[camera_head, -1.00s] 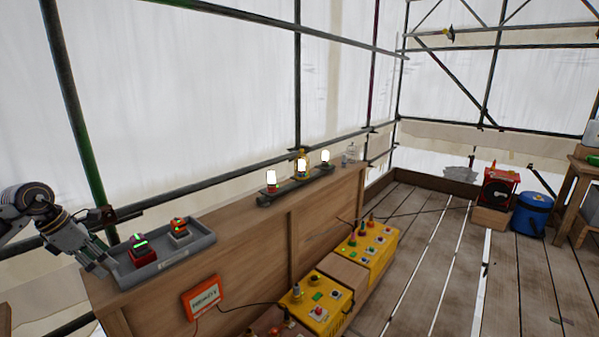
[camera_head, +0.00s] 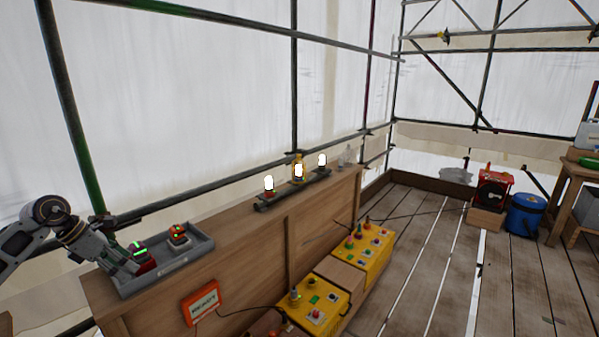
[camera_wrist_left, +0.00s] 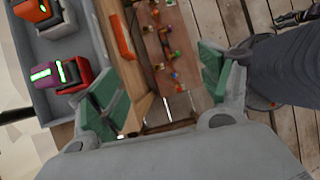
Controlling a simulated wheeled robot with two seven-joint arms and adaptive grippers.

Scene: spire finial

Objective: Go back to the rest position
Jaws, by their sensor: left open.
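My left gripper (camera_head: 128,266) is at the near left end of the grey tray (camera_head: 208,246), in front of a red-based block with green lit bars (camera_head: 143,258). In the left wrist view its jaws (camera_wrist_left: 158,88) are apart, with green pads and nothing between them. The red block also shows there, outside the jaws to the left (camera_wrist_left: 82,77). A second block, orange with green lights (camera_head: 178,234), stands farther along in the tray. My right gripper does not show.
The tray rests on a long wooden bench (camera_head: 240,232) that also bears a rail with several lit lamps (camera_head: 293,190). An orange sign (camera_head: 203,301) is on its front. Yellow control boxes (camera_head: 366,252) stand beside it. The plank floor to the right is mostly clear.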

